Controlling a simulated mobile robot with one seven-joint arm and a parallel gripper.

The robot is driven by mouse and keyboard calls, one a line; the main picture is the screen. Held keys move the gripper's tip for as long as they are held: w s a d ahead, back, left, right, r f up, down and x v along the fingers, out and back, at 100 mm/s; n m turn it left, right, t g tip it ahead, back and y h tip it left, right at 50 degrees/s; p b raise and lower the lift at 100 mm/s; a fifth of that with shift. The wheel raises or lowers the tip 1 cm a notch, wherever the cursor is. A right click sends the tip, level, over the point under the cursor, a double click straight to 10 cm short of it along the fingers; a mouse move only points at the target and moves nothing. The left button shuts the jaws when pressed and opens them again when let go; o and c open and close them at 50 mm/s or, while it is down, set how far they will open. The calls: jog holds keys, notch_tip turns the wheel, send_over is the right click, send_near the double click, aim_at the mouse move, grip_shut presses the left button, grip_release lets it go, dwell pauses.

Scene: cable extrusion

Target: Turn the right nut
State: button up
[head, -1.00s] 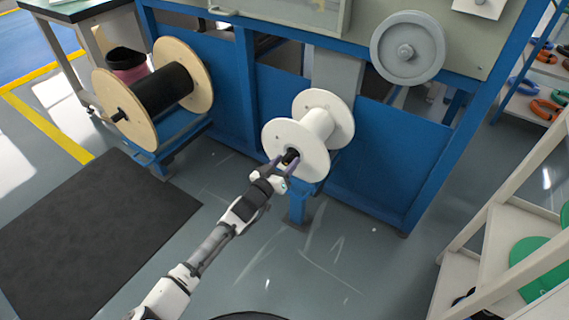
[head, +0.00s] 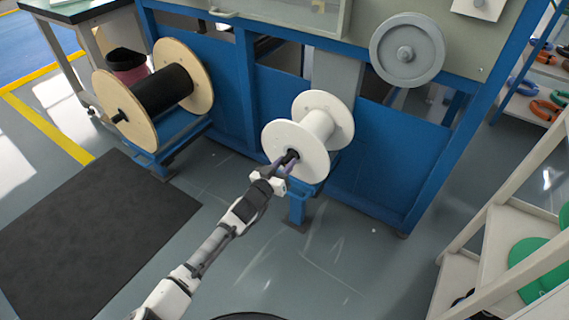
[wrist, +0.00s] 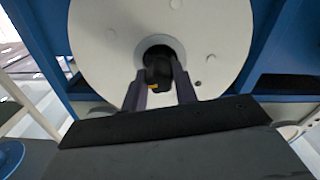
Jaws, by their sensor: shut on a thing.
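The right nut, a dark knob (wrist: 158,68), sits at the hub of the white spool (head: 288,138). My gripper (head: 284,164) reaches the hub from the front. In the wrist view its two grey-purple fingers (wrist: 160,88) stand on either side of the nut, shut on it. A small yellow mark shows on the nut's lower part. The white spool's face (wrist: 105,40) fills the space behind the nut. In the head view the fingers partly hide the nut.
A wooden spool (head: 140,105) with black cable stands to the left on the blue frame (head: 385,165). A grey wheel (head: 408,50) is above right. A cream shelf (head: 490,250) with green coils is at the right.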

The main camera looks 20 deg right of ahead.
jog(key=m+p, duration=0.1)
jog(key=m, duration=1.6)
jog(key=m+b, duration=0.1)
jog(key=m, duration=0.4)
jog(key=shift+f+b, duration=0.1)
jog(key=shift+b, duration=0.25)
jog(key=m+b, duration=0.1)
jog(key=m, duration=0.4)
jog(key=shift+m+b, duration=0.3)
jog(key=shift+m, duration=0.1)
jog(key=m+b, duration=0.2)
jog(key=m, duration=0.4)
jog(key=m+b, duration=0.2)
jog(key=m, duration=0.3)
jog(key=shift+m, duration=0.4)
jog(key=shift+m+b, duration=0.55)
jog(key=shift+m, duration=2.05)
